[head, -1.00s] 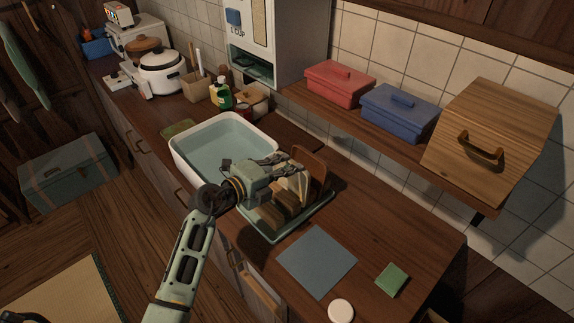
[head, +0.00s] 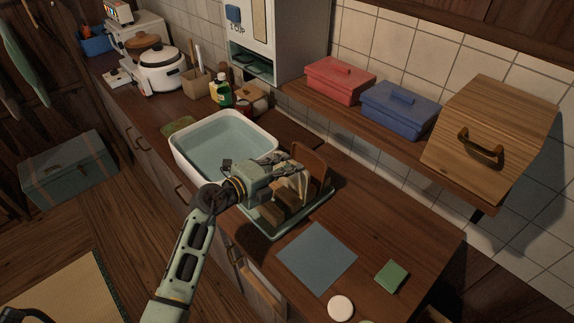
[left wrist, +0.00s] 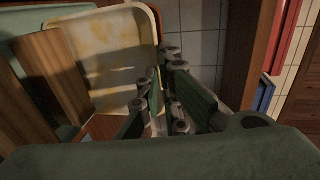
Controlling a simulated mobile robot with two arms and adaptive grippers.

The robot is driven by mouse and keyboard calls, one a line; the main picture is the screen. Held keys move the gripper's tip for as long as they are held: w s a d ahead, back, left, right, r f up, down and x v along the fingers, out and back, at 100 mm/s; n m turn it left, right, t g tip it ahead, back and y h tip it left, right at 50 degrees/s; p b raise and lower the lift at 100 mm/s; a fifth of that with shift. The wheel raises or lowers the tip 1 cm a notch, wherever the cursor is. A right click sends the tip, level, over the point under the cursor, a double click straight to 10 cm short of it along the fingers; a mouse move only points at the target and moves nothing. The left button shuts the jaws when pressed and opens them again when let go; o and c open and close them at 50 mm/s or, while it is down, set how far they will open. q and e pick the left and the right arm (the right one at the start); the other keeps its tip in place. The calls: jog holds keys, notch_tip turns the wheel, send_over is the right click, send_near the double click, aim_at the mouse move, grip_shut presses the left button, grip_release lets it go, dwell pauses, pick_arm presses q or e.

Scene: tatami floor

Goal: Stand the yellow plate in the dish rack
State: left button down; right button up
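The dish rack (head: 268,233) stands on the counter beside the sink basin, with brown upright slats (head: 272,212) on a pale green tray. A pale yellow, stained plate (head: 298,184) stands upright among the slats, partly hidden by my gripper; it shows large in the left wrist view (left wrist: 108,60), beside a wooden slat (left wrist: 62,75). A brown board (head: 312,163) stands just behind it. My left gripper (head: 294,160) is over the rack at the plate's edge. In the wrist view its fingertips (left wrist: 160,67) are close together about the plate's right edge; whether they press on it is unclear.
The white basin (head: 180,155) stands left of the rack. A blue-grey mat (head: 317,260), a green cloth (head: 391,278) and a white round thing (head: 341,307) lie at the front right. A shelf with red (head: 340,82) and blue (head: 400,108) boxes overhangs behind.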

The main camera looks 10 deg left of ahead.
pick_arm(q)
jog(key=shift+f, duration=0.5)
dwell(0.6)
jog(key=c, duration=1.9)
grip_release()
jog(key=shift+o, duration=0.2)
jog(key=shift+f, duration=0.1)
jog(key=v, duration=1.2)
